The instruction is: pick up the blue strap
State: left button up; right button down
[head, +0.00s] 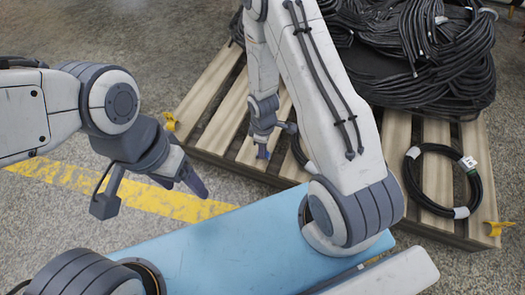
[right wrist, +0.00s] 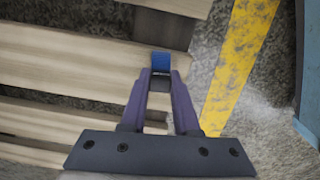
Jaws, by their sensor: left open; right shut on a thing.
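The blue strap (right wrist: 172,64) shows in the right wrist view as a small blue piece at the fingertips. My right gripper (right wrist: 161,80) is shut on it, with a purple finger on each side. In the head view my right gripper (head: 263,152) is over the pallet's near edge, and the strap cannot be told apart from the fingertips there. How much strap lies below the fingers is hidden. My left gripper (head: 150,192) is open and empty, above the floor to the left of the pallet.
A wooden pallet (head: 217,108) carries a large pile of black hoses (head: 440,60). A coiled black hose with white bands (head: 409,190) lies at its right. Yellow clips sit at the pallet's corners. A yellow line (head: 80,180) crosses the bare floor at left.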

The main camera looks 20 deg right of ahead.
jog(key=shift+r+p, duration=0.95)
jog(key=r+p, duration=0.3)
jog(key=shift+d+r, duration=0.15)
jog(key=shift+d, duration=0.1)
jog(key=d+r+p, duration=0.5)
jog(key=d+p, duration=0.6)
jog(key=shift+w+r, duration=0.4)
jog(key=shift+w, duration=0.05)
jog(key=shift+d, duration=0.1)
jog(key=c, duration=1.2)
grip_release()
grip_shut()
